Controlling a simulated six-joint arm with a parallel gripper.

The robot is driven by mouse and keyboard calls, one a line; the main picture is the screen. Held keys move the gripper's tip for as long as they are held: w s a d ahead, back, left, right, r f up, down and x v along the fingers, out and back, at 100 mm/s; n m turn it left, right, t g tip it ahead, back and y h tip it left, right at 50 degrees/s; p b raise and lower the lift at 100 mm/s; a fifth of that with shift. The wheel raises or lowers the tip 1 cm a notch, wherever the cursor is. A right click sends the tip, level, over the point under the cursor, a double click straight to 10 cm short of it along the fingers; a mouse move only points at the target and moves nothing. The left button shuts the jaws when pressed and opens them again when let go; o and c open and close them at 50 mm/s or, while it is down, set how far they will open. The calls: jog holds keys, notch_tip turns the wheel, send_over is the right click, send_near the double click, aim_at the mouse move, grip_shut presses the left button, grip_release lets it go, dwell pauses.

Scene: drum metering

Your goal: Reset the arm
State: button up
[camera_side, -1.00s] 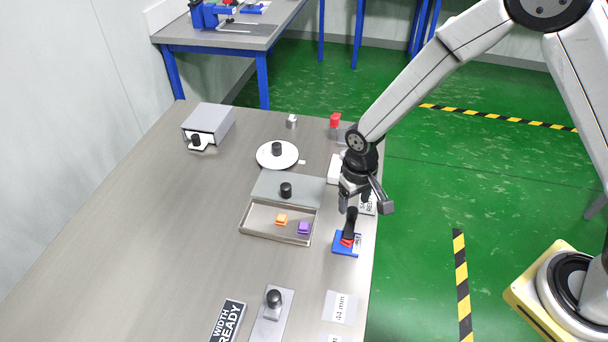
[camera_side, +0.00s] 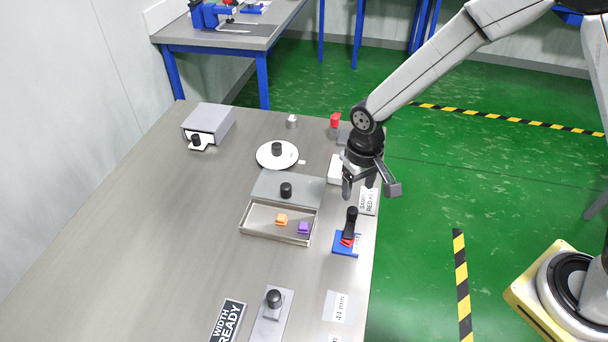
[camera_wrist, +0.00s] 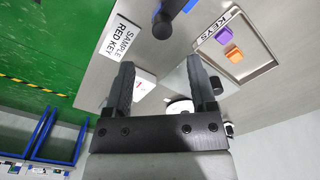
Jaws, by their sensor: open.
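My gripper (camera_side: 369,190) is open and empty. It hangs in the air above the right edge of the table, near the sample label (camera_side: 368,201). In the wrist view its two fingers (camera_wrist: 162,88) are spread apart with nothing between them. A black-handled tool (camera_side: 350,222) stands on a blue base (camera_side: 345,245) with red at its foot, below and apart from my gripper. The label beside it reads "SAMPLE RED KEY" (camera_wrist: 119,41) in the wrist view.
A tray (camera_side: 247,228) holds an orange block (camera_side: 281,219) and a purple block (camera_side: 303,227). A white disc (camera_side: 264,154) with a black knob, a grey box (camera_side: 212,120) and a knobbed slide plate (camera_side: 265,330) stand on the table. The table's left side is clear.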

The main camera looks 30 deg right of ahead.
jog(key=s+d+r+t, duration=0.2)
jog(key=s+d+r, duration=0.5)
jog(key=s+d, duration=0.3)
jog(key=shift+s+d+t, duration=0.25)
jog(key=shift+s+t, duration=0.05)
jog(key=shift+s, duration=0.45)
